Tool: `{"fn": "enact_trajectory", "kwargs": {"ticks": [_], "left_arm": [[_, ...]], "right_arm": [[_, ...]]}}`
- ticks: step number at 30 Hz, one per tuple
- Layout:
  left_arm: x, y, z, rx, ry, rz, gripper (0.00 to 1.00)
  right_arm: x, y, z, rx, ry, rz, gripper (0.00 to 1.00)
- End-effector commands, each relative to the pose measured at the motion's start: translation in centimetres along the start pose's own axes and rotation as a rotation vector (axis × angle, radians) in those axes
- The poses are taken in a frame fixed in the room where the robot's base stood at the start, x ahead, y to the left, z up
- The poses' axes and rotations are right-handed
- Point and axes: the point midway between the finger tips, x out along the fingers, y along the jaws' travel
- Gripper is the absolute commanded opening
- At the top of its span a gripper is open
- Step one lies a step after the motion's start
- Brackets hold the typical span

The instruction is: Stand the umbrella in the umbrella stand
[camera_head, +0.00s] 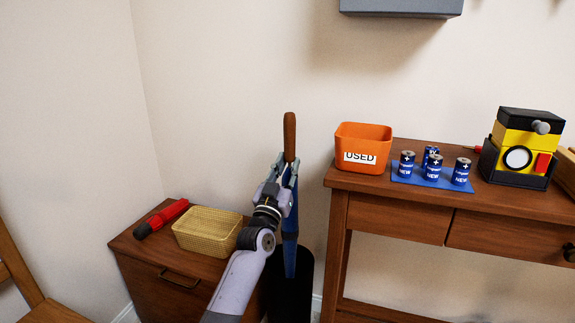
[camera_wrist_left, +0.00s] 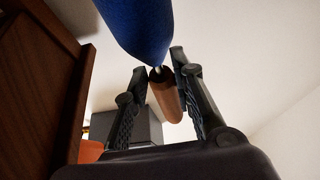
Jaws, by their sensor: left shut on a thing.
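The umbrella has a furled blue canopy (camera_head: 291,232) and a brown handle (camera_head: 289,137). It hangs nearly upright, handle up. My left gripper (camera_head: 281,175) is shut on it just below the handle. In the left wrist view the fingers (camera_wrist_left: 160,88) stand on both sides of the umbrella's handle (camera_wrist_left: 167,98), and the blue canopy (camera_wrist_left: 138,25) runs toward the camera. The black umbrella stand (camera_head: 291,302) is on the floor between the cabinet and the table. The canopy's lower end overlaps the stand's opening; I cannot tell how deep it is inside. My right gripper is not in view.
A low wooden cabinet (camera_head: 150,270) at left holds a woven basket (camera_head: 207,232) and a red flashlight (camera_head: 162,218). The wooden table (camera_head: 390,188) at right carries an orange bin (camera_head: 362,141), several blue batteries (camera_head: 433,166) and a yellow-black device (camera_head: 519,147). A wall is close behind.

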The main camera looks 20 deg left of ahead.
Motion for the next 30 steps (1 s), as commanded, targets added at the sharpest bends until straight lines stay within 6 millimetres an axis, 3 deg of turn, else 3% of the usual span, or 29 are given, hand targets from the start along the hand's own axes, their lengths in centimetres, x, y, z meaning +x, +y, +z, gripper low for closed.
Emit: {"fn": "enact_trajectory", "kwargs": {"ticks": [7, 15, 30], "left_arm": [[-0.9, 0.0, 2.0, 0.001, 0.002, 0.001, 0.0], [-1.6, 0.0, 3.6, 0.002, 0.003, 0.0, 0.0], [-1.9, 0.0, 4.2, 0.001, 0.003, 0.0, 0.0]], "right_arm": [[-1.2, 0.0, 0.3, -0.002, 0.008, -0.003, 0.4], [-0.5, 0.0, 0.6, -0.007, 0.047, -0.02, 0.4], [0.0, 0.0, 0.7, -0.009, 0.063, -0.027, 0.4]]}}
